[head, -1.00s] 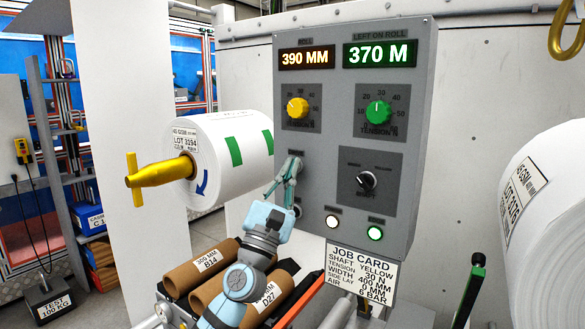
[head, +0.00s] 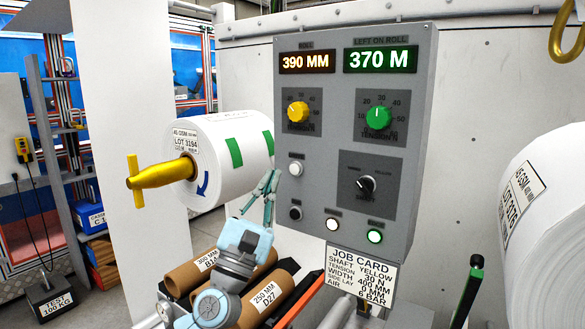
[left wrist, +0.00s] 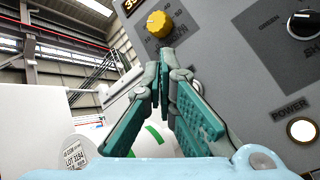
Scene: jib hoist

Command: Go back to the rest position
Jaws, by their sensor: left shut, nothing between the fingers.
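My left gripper (head: 270,183) is shut and empty. It points up beside the left edge of the grey control panel (head: 330,140), apart from its buttons. In the left wrist view the shut teal fingers (left wrist: 164,70) stand in front of the panel's lower left side, with the yellow knob (left wrist: 159,24) beyond the tips. The panel carries a yellow knob (head: 298,111), a green knob (head: 379,117), a black selector (head: 366,184), a white button (head: 296,169) and a black button (head: 295,213). My right gripper is not in view.
A white paper roll (head: 225,150) on a yellow shaft (head: 160,173) is left of my gripper. Brown cardboard cores (head: 262,300) lie below, by my forearm. A job card (head: 358,275) hangs under the panel. Another large roll (head: 550,215) is at right.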

